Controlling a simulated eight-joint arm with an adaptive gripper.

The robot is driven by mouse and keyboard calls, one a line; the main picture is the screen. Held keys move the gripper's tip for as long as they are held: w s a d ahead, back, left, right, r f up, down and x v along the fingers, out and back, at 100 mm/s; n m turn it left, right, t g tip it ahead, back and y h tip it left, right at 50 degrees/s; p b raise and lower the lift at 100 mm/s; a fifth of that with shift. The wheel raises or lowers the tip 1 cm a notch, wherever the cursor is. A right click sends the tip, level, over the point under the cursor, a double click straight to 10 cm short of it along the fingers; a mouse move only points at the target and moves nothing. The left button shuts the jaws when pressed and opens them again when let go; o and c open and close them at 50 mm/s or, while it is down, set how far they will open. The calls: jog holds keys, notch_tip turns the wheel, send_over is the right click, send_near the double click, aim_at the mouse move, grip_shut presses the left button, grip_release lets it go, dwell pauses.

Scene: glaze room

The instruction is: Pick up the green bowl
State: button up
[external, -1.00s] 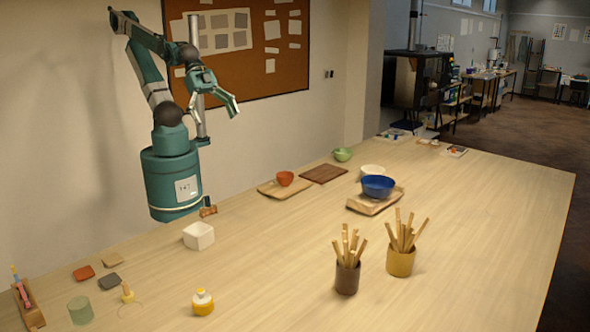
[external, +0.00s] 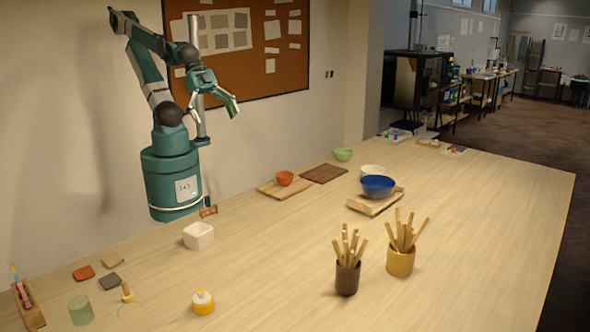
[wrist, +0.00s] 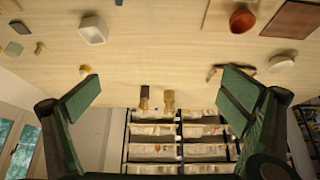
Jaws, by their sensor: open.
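The green bowl (external: 343,154) is small and sits upright at the far side of the table, by the wall and just beyond a dark brown board. I cannot make it out in the wrist view. My gripper (external: 233,106) is raised high above the table's wall side, well to the left of the bowl and apart from everything. In the wrist view my gripper (wrist: 160,92) shows its two green fingers spread wide with nothing between them.
An orange-red bowl (external: 285,178) sits on a wooden board, beside the dark board (external: 324,173). Two stick-filled cups (external: 348,276) (external: 400,261) stand nearer. The right of the table is clear.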

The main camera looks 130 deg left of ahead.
jog(key=c, duration=0.6)
jog(key=shift+o, duration=0.2)
